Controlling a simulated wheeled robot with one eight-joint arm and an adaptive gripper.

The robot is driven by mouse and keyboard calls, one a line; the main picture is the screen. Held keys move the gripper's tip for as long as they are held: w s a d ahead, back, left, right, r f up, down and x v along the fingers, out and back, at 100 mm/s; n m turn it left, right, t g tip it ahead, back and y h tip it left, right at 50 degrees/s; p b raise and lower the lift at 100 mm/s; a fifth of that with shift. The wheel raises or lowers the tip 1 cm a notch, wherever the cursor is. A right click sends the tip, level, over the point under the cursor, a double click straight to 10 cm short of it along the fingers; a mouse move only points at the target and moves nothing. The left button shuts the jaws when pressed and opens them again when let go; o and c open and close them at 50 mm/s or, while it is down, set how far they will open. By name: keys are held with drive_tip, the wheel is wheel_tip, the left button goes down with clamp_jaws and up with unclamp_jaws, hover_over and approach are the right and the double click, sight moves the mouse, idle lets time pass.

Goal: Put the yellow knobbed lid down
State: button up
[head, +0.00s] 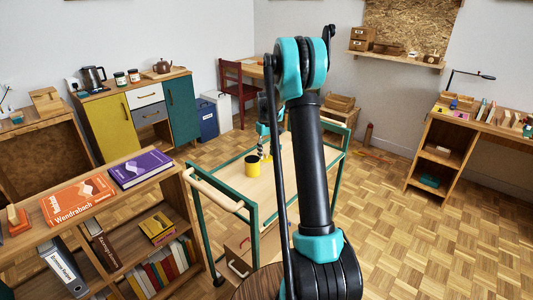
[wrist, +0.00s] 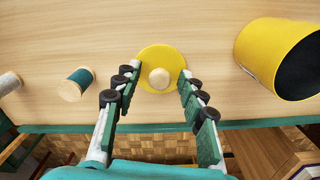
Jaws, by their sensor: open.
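The yellow lid (wrist: 160,53) with its round pale wooden knob (wrist: 159,78) appears to lie flat on the light wooden trolley top (head: 282,180). My gripper (wrist: 158,74) is open, with its two fingers on either side of the knob and reaching over the lid's edges. I cannot tell whether the fingers touch the lid. A yellow pot (wrist: 270,50) with an open dark mouth stands to the right in the wrist view; the head view shows it as well (head: 252,165). The lid is not clearly visible in the head view.
A green-and-wood spool (wrist: 76,85) and a grey-topped piece (wrist: 8,83) are left of the lid. The trolley's green edge (wrist: 250,123) runs close below it. A bookshelf (head: 150,240) with books stands left of the trolley. Bare trolley top lies beyond the lid.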

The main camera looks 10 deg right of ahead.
sight(267, 153)
wheel_tip(267, 153, up, 12)
idle(0.5)
drive_tip(key=shift+s, duration=0.15)
